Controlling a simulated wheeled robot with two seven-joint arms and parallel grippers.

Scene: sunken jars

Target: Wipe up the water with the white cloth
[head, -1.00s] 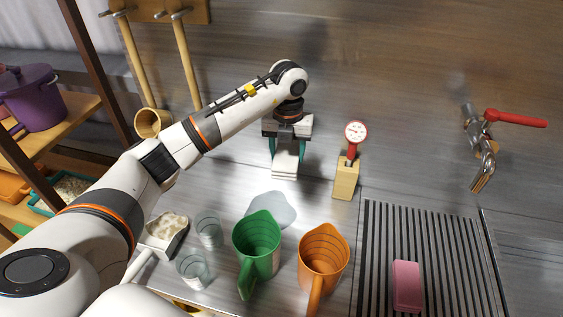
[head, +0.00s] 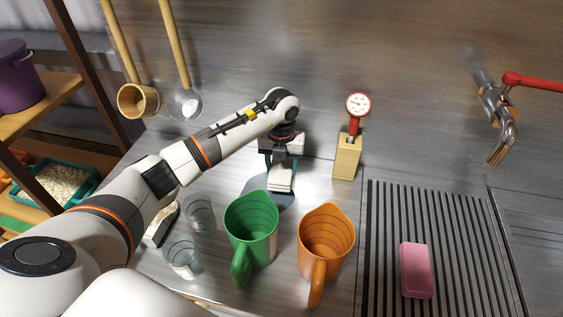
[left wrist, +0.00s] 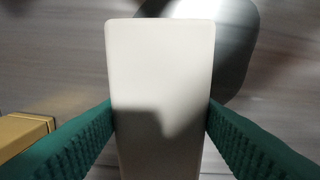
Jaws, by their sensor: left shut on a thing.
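My left gripper (head: 281,172) is shut on the white cloth (head: 281,181), a folded pale block. In the left wrist view the cloth (left wrist: 160,85) fills the middle, between the two green fingers of the gripper (left wrist: 160,120). The water (head: 262,192) is a grey puddle on the metal counter, behind the green jug and partly hidden by the cloth. The water also shows in the left wrist view (left wrist: 235,50), beside and beyond the cloth's far end. I cannot tell whether the cloth touches the counter. My right gripper is not in view.
A green jug (head: 252,225) and an orange jug (head: 326,240) stand just in front of the water. Two clear glasses (head: 182,257) (head: 199,213) are left of them. A wooden block with a red dial thermometer (head: 347,158) stands right of the gripper. A pink sponge (head: 416,270) lies on the ribbed drainer (head: 450,240).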

